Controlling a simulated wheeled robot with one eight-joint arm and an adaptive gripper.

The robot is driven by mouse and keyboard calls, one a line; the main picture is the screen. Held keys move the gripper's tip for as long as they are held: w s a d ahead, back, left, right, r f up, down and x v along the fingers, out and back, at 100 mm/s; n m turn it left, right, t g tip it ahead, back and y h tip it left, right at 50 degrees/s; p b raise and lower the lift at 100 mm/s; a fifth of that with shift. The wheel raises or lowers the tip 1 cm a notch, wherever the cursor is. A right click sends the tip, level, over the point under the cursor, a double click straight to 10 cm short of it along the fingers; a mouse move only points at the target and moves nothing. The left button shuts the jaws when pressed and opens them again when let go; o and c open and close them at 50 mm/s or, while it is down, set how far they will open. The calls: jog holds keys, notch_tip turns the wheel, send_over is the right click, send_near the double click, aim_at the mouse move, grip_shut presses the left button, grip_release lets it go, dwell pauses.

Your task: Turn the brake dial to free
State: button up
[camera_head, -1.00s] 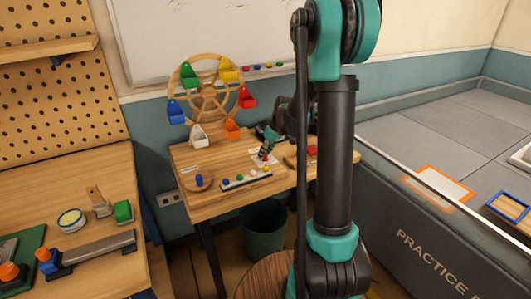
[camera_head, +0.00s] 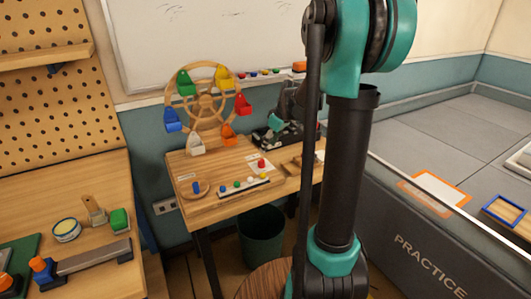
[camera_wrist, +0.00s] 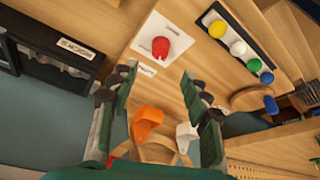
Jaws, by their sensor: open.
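A red knob (camera_head: 262,163) stands on a white plate on the wooden table, right of the Ferris wheel. It looks like the brake dial. In the wrist view the red knob (camera_wrist: 160,46) sits on the white plate (camera_wrist: 148,55), with small labels too blurred to read. My gripper (camera_wrist: 158,80) is open and empty, its fingers apart and clear of the knob. In the head view my gripper (camera_head: 277,131) is above and behind the knob. The Ferris wheel (camera_head: 205,105) has coloured buckets; its orange bucket (camera_wrist: 147,118) shows between my fingers in the wrist view.
A dark strip (camera_head: 243,190) with several coloured balls lies in front of the plate. A wooden disc with a blue peg (camera_head: 196,187) is at the table's left. A dark labelled box (camera_wrist: 50,52) is at the wrist view's left. A bin (camera_head: 262,235) stands below.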

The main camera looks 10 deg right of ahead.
jog(key=shift+v, duration=1.4)
